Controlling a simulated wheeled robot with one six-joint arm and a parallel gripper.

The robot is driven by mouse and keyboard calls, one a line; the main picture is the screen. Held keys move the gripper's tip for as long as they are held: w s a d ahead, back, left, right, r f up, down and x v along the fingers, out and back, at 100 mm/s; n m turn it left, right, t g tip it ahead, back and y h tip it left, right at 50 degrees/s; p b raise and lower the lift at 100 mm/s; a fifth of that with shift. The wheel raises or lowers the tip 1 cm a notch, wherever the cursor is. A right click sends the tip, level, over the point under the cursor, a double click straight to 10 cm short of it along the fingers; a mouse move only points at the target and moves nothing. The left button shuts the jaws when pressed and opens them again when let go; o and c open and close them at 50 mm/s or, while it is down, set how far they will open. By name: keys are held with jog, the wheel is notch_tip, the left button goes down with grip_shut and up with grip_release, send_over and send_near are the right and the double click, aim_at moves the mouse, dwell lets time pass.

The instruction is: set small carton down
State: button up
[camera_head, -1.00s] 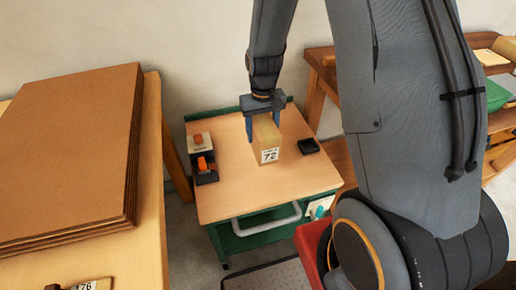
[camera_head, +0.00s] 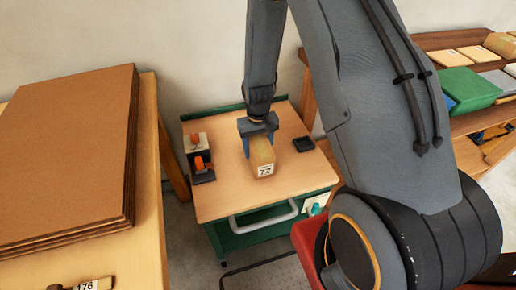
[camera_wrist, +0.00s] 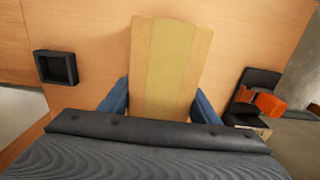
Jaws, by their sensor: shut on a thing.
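The small carton (camera_head: 263,160) is tan with a white label reading 72. It is between the blue fingers of my gripper (camera_head: 259,140), which is shut on it, over the wooden top of the green-framed cart (camera_head: 230,207). In the wrist view the carton (camera_wrist: 170,65) shows its tan face with a paler strip, a blue finger at each side. I cannot tell whether its underside touches the cart top.
A small black tray (camera_head: 303,144) lies right of the carton. A dark device with orange parts (camera_head: 199,160) stands at the left of the cart top. Brown boards (camera_head: 70,150) are stacked on the left table. Bare cart top lies in front of the carton.

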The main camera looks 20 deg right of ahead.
jog(key=o, duration=1.3)
jog(key=shift+f, duration=0.1)
notch_tip(320, 180, up, 11)
jog(key=shift+f+b, duration=0.15)
jog(key=shift+b, duration=0.6)
jog(key=shift+s+r, duration=0.15)
jog(key=shift+r, duration=0.75)
jog(key=s+r, duration=0.3)
jog(key=s, duration=0.2)
jog(key=s+r, duration=0.4)
jog(key=s, duration=0.2)
jog(key=s+r, duration=0.3)
jog(key=s, duration=0.3)
jog(key=shift+a+r, duration=0.1)
jog(key=shift+r, duration=0.2)
